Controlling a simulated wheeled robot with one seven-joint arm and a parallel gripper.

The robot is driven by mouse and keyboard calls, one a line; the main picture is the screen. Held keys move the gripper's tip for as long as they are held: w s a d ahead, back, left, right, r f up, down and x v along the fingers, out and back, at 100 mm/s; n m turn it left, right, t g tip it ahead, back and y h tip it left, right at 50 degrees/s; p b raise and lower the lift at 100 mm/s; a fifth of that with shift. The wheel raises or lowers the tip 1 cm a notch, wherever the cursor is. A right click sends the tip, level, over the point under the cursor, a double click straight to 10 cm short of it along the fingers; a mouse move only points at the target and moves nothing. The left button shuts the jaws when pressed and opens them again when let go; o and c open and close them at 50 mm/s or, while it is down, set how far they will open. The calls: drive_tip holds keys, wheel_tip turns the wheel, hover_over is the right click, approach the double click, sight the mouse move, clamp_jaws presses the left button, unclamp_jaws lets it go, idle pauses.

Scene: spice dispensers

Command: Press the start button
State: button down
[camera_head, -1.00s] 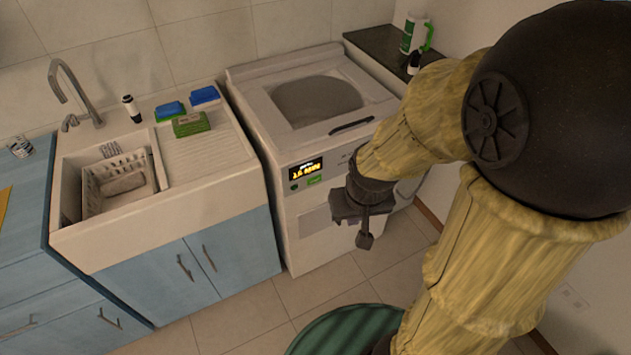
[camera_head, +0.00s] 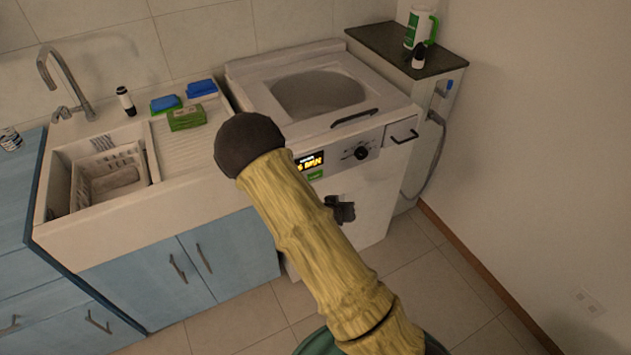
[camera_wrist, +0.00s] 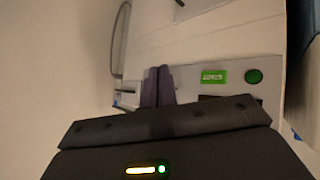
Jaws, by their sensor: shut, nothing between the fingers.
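A white top-loading washing machine (camera_head: 378,100) stands in the middle of the head view. Its front panel has a lit display (camera_head: 310,161) and a green start label (camera_head: 315,175). The wrist view shows that green label (camera_wrist: 213,77) with the round green start button (camera_wrist: 254,76) to its right. In the head view my arm hides the round button. My gripper (camera_head: 343,208) is just below the panel in the head view, partly behind my arm. In the wrist view my dark fingers (camera_wrist: 158,86) are together, empty, and left of the label and button. Contact with the machine cannot be told.
A sink (camera_head: 110,175) with a white basket and sponges (camera_head: 186,117) is left of the machine. A dark shelf (camera_head: 405,50) holding a white-green bottle (camera_head: 421,27) is at the back right. A hose (camera_head: 437,150) hangs beside the machine. Floor at the right is clear.

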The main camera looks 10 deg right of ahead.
drive_tip(key=w+f+n+t, duration=0.1)
drive_tip(key=w+f+n+t+b, duration=0.1)
drive_tip(key=t, duration=0.1)
drive_tip(key=w+a+f+t+h, duration=0.1)
drive_tip(key=w, duration=0.1)
drive_tip(key=shift+n+t+b, duration=0.4)
drive_tip(key=b, duration=0.2)
approach(321, 176)
drive_tip(key=w+d+f, duration=0.2)
drive_tip(key=d, duration=0.1)
drive_tip(key=shift+w+a+r, duration=0.1)
drive_tip(key=shift+w, duration=0.3)
drive_tip(key=shift+w+a+r, duration=0.1)
drive_tip(key=shift+w+r, duration=0.05)
drive_tip(key=shift+w, duration=0.3)
idle(1.2)
drive_tip(key=shift+w+a+b, duration=0.15)
drive_tip(key=shift+w+b, duration=0.25)
drive_tip(key=shift+b, duration=0.05)
